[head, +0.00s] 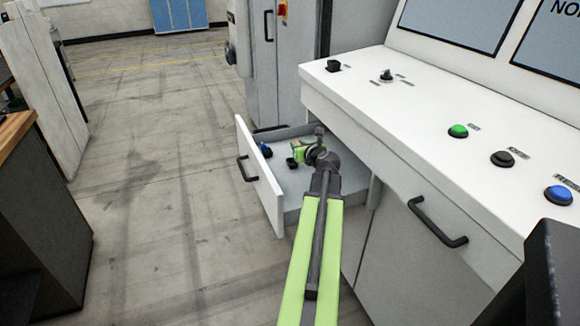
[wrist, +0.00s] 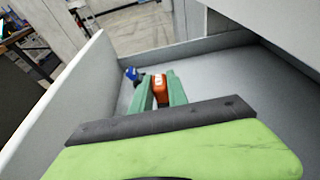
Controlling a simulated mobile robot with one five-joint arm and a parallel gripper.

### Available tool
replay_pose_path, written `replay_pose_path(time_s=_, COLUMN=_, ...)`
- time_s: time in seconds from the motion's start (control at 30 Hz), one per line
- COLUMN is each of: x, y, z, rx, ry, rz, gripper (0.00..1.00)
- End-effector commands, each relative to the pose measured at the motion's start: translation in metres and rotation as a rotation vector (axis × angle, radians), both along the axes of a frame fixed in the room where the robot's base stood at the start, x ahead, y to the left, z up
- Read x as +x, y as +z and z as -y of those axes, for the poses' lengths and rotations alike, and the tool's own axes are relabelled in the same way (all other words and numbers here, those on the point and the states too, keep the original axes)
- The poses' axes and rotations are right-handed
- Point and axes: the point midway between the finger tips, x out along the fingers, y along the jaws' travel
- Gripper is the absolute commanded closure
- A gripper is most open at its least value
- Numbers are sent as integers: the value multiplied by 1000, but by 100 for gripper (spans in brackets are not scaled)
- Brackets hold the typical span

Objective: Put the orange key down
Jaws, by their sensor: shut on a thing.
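The orange key (wrist: 159,88) shows in the wrist view, held between the two green fingers of my gripper (wrist: 160,90). My gripper is shut on it, inside or just over the open drawer (wrist: 217,72). I cannot tell whether the key touches the drawer floor. In the head view, my gripper (head: 299,155) is over the open drawer (head: 262,187), and the key is too small and covered to make out there.
A blue object (wrist: 131,73) lies in the drawer beyond my fingers; it also shows in the head view (head: 265,150). The drawer's front wall and side walls surround my gripper. The white console (head: 420,110) with several buttons overhangs the drawer's right side.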

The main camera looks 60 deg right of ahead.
Motion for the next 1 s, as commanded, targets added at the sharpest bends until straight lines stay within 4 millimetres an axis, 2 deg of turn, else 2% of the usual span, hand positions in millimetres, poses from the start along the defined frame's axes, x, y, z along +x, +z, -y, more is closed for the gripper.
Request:
replay_pose_path(time_s=0.03, x=14, y=-17, z=10, rx=-1, ry=3, rz=-1, gripper=100)
replay_pose_path(time_s=0.23, x=41, y=-31, z=25, rx=0, ry=2, rz=0, gripper=100)
replay_pose_path(time_s=0.47, x=43, y=-35, z=25, rx=0, ry=2, rz=0, gripper=100)
replay_pose_path(time_s=0.7, x=43, y=-74, z=25, rx=0, ry=2, rz=0, gripper=100)
replay_pose_path(time_s=1.0, x=43, y=-71, z=24, rx=0, ry=3, rz=0, gripper=100)
